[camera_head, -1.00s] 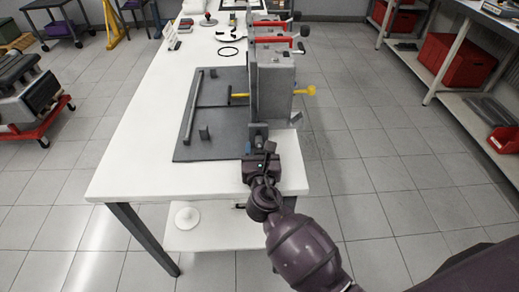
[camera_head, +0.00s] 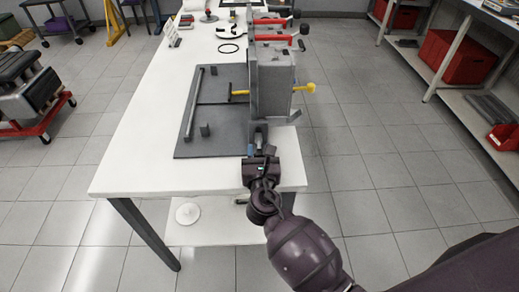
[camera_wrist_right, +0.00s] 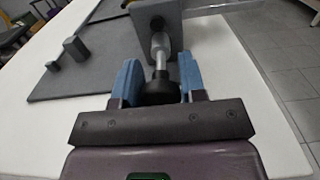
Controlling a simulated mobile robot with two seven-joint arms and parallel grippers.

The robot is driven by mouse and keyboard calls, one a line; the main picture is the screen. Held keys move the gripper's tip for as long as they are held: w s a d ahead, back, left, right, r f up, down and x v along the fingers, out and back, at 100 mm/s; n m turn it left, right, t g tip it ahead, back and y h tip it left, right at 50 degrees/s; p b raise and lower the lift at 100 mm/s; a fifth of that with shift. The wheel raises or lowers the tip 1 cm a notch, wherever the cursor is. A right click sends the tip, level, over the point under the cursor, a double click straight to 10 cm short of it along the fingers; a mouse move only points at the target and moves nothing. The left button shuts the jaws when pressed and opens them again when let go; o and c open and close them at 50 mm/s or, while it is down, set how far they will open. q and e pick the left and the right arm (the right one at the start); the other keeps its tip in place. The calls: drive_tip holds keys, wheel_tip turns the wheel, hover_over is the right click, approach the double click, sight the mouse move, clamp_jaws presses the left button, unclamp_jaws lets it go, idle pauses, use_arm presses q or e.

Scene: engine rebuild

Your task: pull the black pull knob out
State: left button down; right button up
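The black pull knob (camera_wrist_right: 160,92) sits at the end of a pale metal shaft (camera_wrist_right: 160,52) in the right wrist view. The shaft runs into the end of a grey fixture (camera_wrist_right: 143,24). In the head view my right gripper (camera_head: 260,158) is at the near end of the grey fixture (camera_head: 272,88), over the table's near right part; the knob is hidden there. My left gripper is not in view.
The white table (camera_head: 135,140) carries a dark grey plate (camera_head: 215,140) with a bar and small post. A yellow-handled rod (camera_head: 308,88) crosses the fixture, and red parts (camera_head: 272,37) lie behind it. Shelving with a red bin (camera_head: 458,56) stands right. The floor between is clear.

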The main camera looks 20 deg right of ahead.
drive_tip(key=o, duration=0.3)
drive_tip(key=shift+s, duration=0.1)
drive_tip(key=v, duration=1)
drive_tip(key=shift+s+a, duration=0.1)
drive_tip(key=shift+s, duration=0.3)
